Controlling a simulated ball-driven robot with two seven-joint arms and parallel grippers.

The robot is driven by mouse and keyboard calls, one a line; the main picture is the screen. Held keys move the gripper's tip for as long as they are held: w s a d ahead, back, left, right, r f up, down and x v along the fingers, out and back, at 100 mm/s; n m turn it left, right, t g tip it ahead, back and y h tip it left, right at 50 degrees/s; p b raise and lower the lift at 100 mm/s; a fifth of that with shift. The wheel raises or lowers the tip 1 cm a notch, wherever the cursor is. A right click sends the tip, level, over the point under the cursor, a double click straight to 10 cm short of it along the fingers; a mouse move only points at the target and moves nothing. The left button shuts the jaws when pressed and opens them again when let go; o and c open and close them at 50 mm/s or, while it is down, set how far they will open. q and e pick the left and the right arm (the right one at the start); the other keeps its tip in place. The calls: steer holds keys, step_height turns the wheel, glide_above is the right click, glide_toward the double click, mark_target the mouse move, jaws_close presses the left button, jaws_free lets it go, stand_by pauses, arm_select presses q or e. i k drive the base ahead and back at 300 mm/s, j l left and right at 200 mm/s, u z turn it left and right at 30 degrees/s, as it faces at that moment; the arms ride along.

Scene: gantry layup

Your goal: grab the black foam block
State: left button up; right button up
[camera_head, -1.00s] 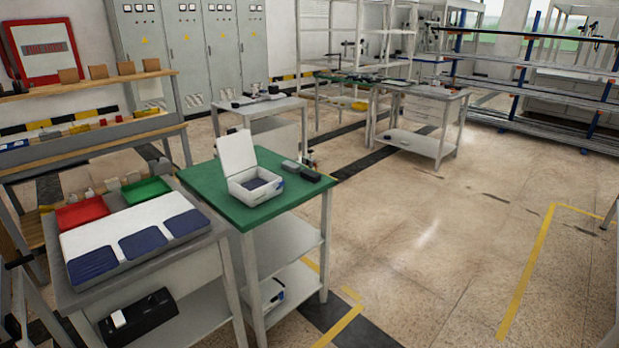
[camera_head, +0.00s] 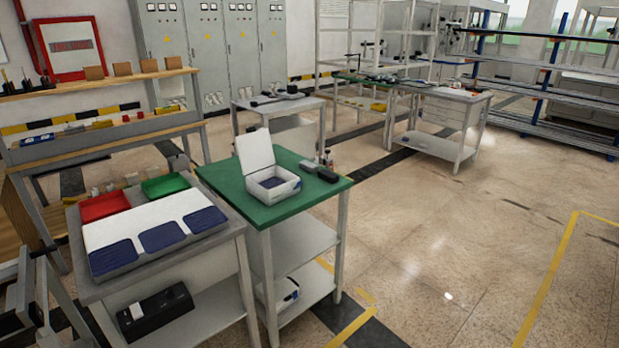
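A small black block (camera_head: 327,175) lies on the green-topped table (camera_head: 234,196), near its right edge; it looks like the black foam block. A grey block (camera_head: 308,167) lies just behind it to the left. An open white box (camera_head: 272,187) with its lid raised stands to the left of both blocks. Neither of my grippers is in view, and nothing is seen touching the black block.
A grey workbench (camera_head: 216,242) with red and green trays and dark blue pads stands left of the green table. Open floor (camera_head: 440,255) with yellow lines lies to the right. Other benches (camera_head: 440,105) and shelves stand behind.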

mark_target(326, 175)
steer(key=i+l+u, duration=0.25)
steer(key=u, duration=0.2)
steer(key=i+l+u, duration=0.2)
steer(key=l+u, duration=0.2)
steer(key=i+l+u, duration=0.1)
steer(key=l, duration=0.3)
steer(key=i+l, duration=0.2)
steer(key=l, duration=0.2)
steer(key=i+l+u, duration=0.15)
steer(key=l, duration=0.25)
steer(key=i+l, duration=0.1)
steer(key=l, duration=0.3)
steer(key=i+l+u, duration=0.15)
steer(key=l, duration=0.3)
steer(key=l+u, duration=0.1)
steer(key=l, duration=0.3)
steer(key=i, duration=0.05)
